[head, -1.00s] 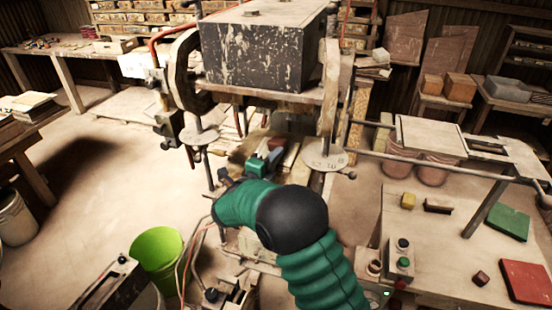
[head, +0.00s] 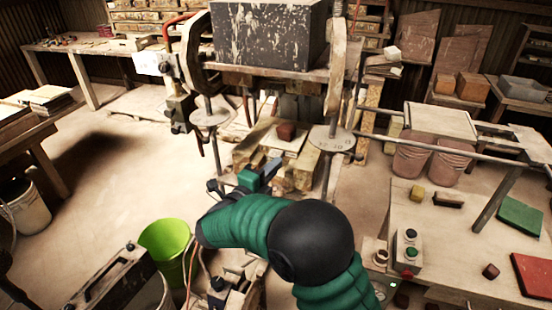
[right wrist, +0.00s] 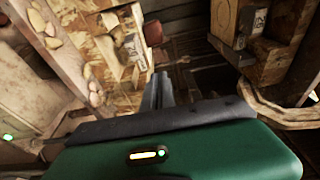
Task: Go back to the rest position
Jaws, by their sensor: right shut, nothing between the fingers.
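My right arm, in a green ribbed sleeve, reaches into the head view from the bottom. Its gripper (head: 271,168) points at the lower part of the tile press (head: 335,138), just in front of it. The fingers are together and empty; they also show in the right wrist view (right wrist: 158,88). A dark red block (head: 286,131) sits on a pale board (head: 268,139) inside the press, beyond the fingertips and apart from them. The block shows partly in the right wrist view (right wrist: 153,33). My left gripper is not in view.
A lime green bucket (head: 166,246) stands on the floor at the lower left. At the right, a table (head: 420,225) holds a control box (head: 408,252), a green tile (head: 520,216), a red tile (head: 533,274) and small blocks. Open floor lies left of the press.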

